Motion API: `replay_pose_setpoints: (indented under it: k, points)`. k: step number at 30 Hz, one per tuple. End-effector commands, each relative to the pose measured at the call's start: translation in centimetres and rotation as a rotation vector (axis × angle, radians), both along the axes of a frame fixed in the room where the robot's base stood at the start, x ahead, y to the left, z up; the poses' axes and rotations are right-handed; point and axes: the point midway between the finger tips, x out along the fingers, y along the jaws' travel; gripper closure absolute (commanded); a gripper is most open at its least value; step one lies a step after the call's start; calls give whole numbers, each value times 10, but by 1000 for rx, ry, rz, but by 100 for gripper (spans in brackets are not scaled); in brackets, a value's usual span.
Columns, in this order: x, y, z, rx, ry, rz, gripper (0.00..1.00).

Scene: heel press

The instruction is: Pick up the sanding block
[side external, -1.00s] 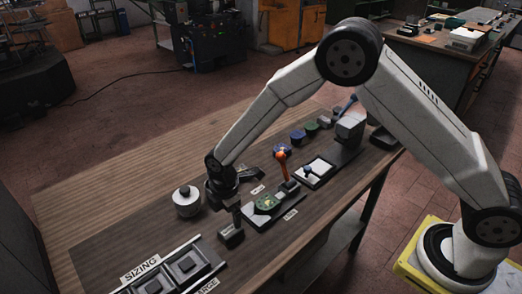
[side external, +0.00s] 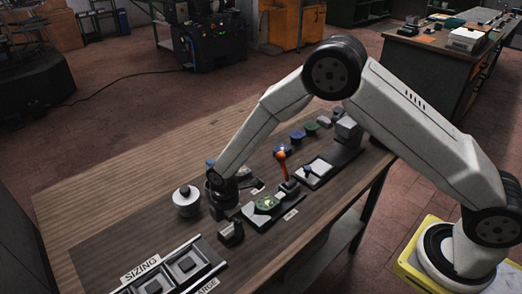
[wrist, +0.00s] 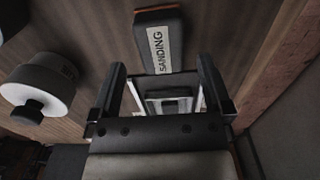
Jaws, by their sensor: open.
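The sanding block (wrist: 155,50) shows at the top middle of the wrist view. It is dark grey with a brown edge and a white label reading SANDING. My gripper (wrist: 164,78) is open, with one finger on each side of the picture's middle. The block lies beyond the fingertips, not between them. In the side view my gripper (side external: 221,208) is low over the table, its fingers mostly hidden. A small dark block (side external: 230,234) lies close beside it there; I cannot tell surely whether it is the sanding block.
A white round jar (side external: 186,201) stands close left of my gripper, also in the wrist view (wrist: 38,84). A tray labelled SIZING (side external: 176,272) lies at the front. An orange-handled tool (side external: 281,155) and a white pad (side external: 314,172) are to the right. The table's far left is clear.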

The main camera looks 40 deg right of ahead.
Motion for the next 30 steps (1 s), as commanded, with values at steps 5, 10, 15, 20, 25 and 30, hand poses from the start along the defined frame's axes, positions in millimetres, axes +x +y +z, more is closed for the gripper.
replay_pose_setpoints:
  k: [5, 10, 15, 20, 25, 30]
  points:
    - [-2, -3, -20, -1, 2, -1, 0]
    - [-1, -3, -37, 0, 1, 0, 0]
    - [-1, -2, -43, 0, -2, 0, 0]
    - [-1, -2, -43, 0, -2, 0, 0]
    - [-1, -2, -43, 0, -2, 0, 0]
    - [-1, -2, -43, 0, -2, 0, 6]
